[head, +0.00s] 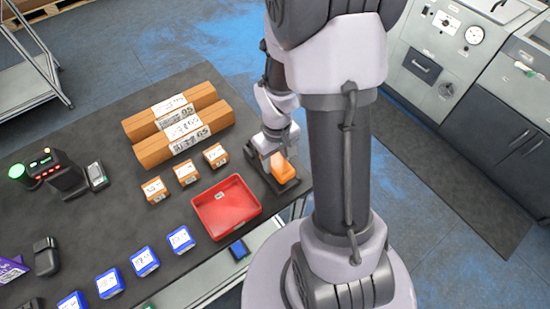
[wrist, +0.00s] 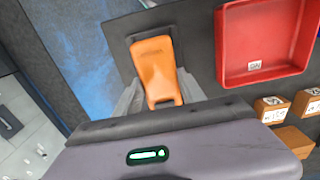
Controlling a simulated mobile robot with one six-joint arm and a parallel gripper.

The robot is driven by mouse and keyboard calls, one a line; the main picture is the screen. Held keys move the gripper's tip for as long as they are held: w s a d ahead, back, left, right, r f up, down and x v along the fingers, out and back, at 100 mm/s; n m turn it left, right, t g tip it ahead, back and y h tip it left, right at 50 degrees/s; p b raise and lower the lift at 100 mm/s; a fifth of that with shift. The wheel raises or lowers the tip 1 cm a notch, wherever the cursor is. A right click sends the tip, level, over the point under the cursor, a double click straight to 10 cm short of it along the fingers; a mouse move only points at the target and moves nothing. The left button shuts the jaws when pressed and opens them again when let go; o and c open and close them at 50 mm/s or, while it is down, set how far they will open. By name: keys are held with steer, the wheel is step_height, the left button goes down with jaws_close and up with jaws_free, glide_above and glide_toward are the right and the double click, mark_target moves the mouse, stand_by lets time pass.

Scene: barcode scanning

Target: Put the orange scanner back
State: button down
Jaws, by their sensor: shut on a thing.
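The orange scanner (head: 283,172) is at the right end of the dark table, beside the red tray. In the wrist view the scanner (wrist: 155,68) lies between the two grey fingers. My gripper (head: 272,160) is shut on it; in the wrist view my gripper (wrist: 158,92) has one finger on each side of the scanner. A dark holder-like base (head: 252,154) shows around and under the scanner in the head view. I cannot tell whether the scanner rests in it or is held just above.
The red tray (head: 227,207) stands close by and looks empty. Small orange boxes (head: 186,172) and long cardboard boxes (head: 180,128) are to the left. Blue boxes (head: 145,261) line the front edge. A black device with a green light (head: 62,172) stands far left.

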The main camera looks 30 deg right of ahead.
steer(key=shift+r, duration=0.1)
steer(key=shift+f+b, duration=0.5)
steer(key=shift+f, duration=0.15)
steer(key=c, duration=0.7)
jaws_free()
steer(key=shift+r, duration=0.15)
